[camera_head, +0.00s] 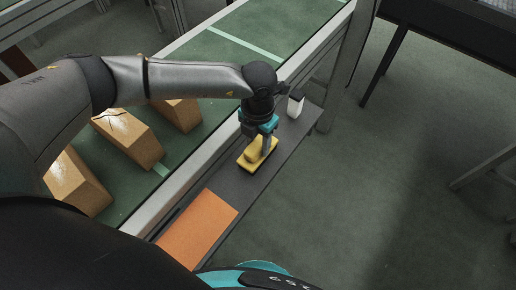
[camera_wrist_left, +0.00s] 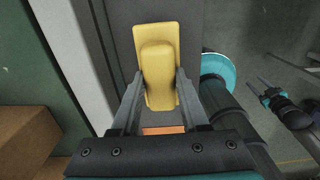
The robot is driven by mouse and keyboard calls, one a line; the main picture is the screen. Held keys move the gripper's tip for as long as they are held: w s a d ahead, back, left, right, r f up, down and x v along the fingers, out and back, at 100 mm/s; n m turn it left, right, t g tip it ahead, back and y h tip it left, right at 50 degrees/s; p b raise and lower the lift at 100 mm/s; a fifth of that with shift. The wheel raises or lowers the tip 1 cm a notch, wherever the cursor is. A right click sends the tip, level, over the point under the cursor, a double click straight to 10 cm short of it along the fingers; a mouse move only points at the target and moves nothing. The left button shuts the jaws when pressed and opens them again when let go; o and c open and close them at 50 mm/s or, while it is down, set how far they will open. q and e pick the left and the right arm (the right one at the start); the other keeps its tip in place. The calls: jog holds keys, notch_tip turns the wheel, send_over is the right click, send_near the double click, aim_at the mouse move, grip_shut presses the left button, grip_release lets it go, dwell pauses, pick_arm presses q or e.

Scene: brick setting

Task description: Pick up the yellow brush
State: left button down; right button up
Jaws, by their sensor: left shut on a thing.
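The yellow brush (camera_head: 257,154) is on the dark grey side shelf beside the conveyor. My left gripper (camera_head: 267,146) comes down on it from above, with its fingers at the brush's raised handle part. In the left wrist view the brush (camera_wrist_left: 158,48) lies lengthwise between the two fingers. The left gripper (camera_wrist_left: 160,90) is shut on the handle, one finger on each side. I cannot tell whether the brush is touching the shelf or just above it.
An orange sheet (camera_head: 197,228) lies on the dark shelf (camera_head: 292,141) nearer to me. A small white and black object (camera_head: 296,104) stands at the shelf's far end. Several cardboard boxes (camera_head: 128,138) sit on the green conveyor (camera_head: 210,47) at the left. Open floor lies to the right.

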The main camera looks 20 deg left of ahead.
aim_at(258, 143)
pick_arm(q)
jog(key=shift+r, duration=0.1)
notch_tip(258, 143, up, 20)
jog(key=p, duration=0.1)
jog(key=shift+p, duration=0.4)
jog(key=c, duration=0.9)
grip_release()
jog(key=shift+c, duration=0.2)
grip_shut()
